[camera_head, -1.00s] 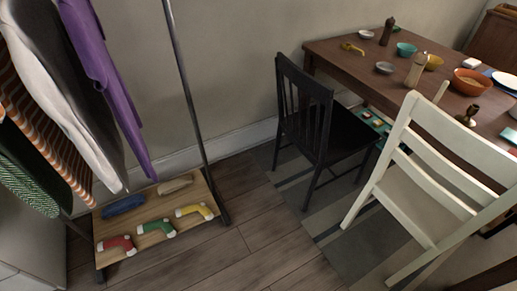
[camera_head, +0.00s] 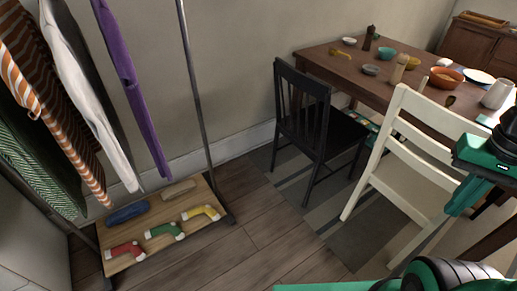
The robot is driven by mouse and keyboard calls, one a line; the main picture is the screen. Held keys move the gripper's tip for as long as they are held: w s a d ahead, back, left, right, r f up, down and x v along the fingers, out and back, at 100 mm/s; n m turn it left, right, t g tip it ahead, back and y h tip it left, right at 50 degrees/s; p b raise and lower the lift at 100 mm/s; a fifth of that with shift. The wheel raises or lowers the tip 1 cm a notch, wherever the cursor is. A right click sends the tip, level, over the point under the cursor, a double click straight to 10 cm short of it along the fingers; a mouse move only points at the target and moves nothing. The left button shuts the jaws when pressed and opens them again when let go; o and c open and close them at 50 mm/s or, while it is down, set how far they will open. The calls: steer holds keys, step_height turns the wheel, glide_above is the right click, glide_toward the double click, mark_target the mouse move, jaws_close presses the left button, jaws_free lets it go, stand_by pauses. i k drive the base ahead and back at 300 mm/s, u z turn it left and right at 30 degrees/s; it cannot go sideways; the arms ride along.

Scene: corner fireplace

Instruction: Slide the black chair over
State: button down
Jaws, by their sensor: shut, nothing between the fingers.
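The black chair (camera_head: 335,134) stands upright at the near left end of the wooden table, its slatted back toward the left and its seat toward the table. It rests on a grey striped rug. My gripper (camera_head: 456,208), green and black, shows at the right edge, in front of the white chair in the picture. It looks shut, with nothing seen in it. It is well to the right of the black chair and apart from it. Part of the gripper is cut off by the frame edge.
A white chair (camera_head: 400,165) stands right of the black chair, close to the table (camera_head: 327,57), which carries bowls and mills. A clothes rack with a shoe shelf (camera_head: 150,243) stands at left. Wooden floor (camera_head: 265,228) is open between rack and rug (camera_head: 330,215).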

mark_target(321, 131)
steer(key=u, duration=0.5)
steer(key=i, duration=1.55)
steer(key=z, duration=0.05)
